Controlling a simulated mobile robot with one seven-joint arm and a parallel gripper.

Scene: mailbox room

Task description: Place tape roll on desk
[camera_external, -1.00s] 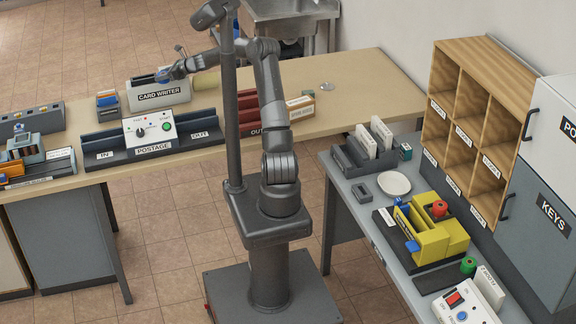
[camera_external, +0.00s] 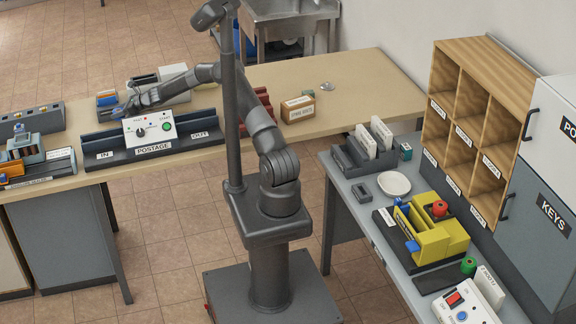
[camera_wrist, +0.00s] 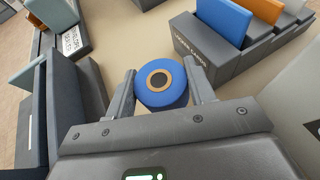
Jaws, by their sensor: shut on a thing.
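The tape roll (camera_wrist: 161,84) is blue with a tan ring around a dark core. In the wrist view it sits between the two fingers of my gripper (camera_wrist: 162,92), which is shut on it. In the external view my gripper (camera_external: 122,108) is low over the long tan desk (camera_external: 355,85), behind the postage unit's left half; the roll cannot be made out there. The tan desk top (camera_wrist: 140,28) also shows beyond the roll in the wrist view. I cannot tell whether the roll touches the desk.
The postage unit (camera_external: 155,150) stands at the desk's front, close to my gripper. A grey box with coloured cards (camera_wrist: 210,62) is just beyond the roll on the right. The card writer (camera_external: 170,72) is behind my arm. Bare desk lies to the right.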

